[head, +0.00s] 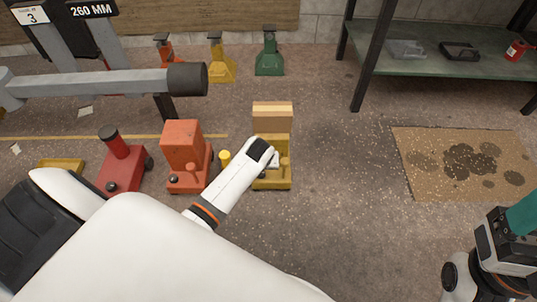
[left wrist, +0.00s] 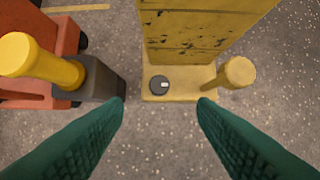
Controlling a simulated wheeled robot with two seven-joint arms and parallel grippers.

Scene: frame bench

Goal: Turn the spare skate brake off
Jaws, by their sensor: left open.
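A yellow skate (head: 280,184) with a wooden block (head: 272,115) at its far end stands on the floor, partly hidden by my left arm. In the left wrist view its worn yellow body (left wrist: 195,35) ends in a ledge with a round black dial (left wrist: 159,85) bearing a small white mark, and an upright yellow post (left wrist: 238,73). My left gripper (left wrist: 161,100) is open above this ledge, teal fingers apart, with nothing between them. Its fingers are hidden in the head view. My right gripper (head: 524,214) is at the lower right, far from the skates; its jaw gap is unclear.
An orange skate (head: 183,145) stands just left of the yellow one, with a yellow-topped lever (left wrist: 35,60) between. A red jack (head: 122,165) is further left. Jack stands (head: 269,55) stand behind. A green shelf (head: 450,65) and stained cardboard (head: 420,170) lie right; floor between is clear.

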